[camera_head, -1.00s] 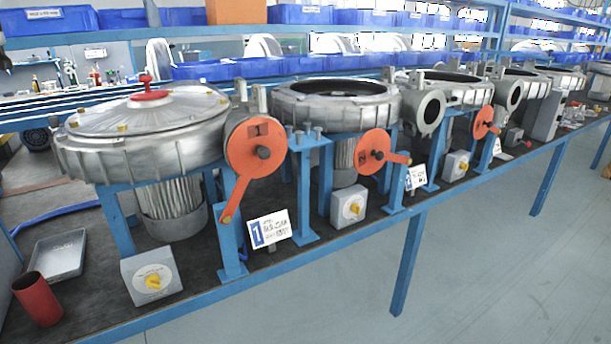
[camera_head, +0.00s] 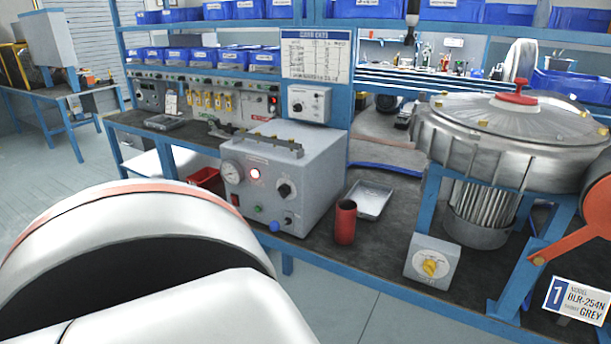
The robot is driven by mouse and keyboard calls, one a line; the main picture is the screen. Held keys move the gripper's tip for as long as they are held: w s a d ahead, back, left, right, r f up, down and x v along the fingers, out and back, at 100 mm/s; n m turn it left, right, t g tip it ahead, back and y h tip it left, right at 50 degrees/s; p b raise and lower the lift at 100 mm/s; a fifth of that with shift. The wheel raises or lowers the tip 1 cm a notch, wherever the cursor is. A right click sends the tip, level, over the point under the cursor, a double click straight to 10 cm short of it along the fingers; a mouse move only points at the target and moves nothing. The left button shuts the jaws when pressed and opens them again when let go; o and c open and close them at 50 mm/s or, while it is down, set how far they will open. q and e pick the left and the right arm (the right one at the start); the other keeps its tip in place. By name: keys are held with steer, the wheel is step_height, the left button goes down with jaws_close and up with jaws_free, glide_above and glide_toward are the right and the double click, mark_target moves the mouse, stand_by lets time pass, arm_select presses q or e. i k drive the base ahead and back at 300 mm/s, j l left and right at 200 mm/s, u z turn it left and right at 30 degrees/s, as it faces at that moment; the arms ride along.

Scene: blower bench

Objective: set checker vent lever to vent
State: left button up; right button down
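The checker is most likely the grey box (camera_head: 325,185) on the bench, left of the nearest blower. A small dark toggle (camera_head: 288,221) is beside the blue knob. I cannot tell which of these is the vent lever, and the labels are too small to read. Neither gripper is in view; a white link of my arm fills the lower left.
A red cup (camera_head: 346,224) and a grey tray (camera_head: 370,200) stand right of the box. A switch box (camera_head: 433,262) with a yellow knob sits below the blower (camera_head: 510,135). An orange lever (camera_head: 570,244) is at the right edge. A red bin (camera_head: 203,178) is left of the box.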

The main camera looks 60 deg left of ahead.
mark_target(274, 225)
steer(key=k+u, duration=0.15)
steer(key=u, duration=1.9)
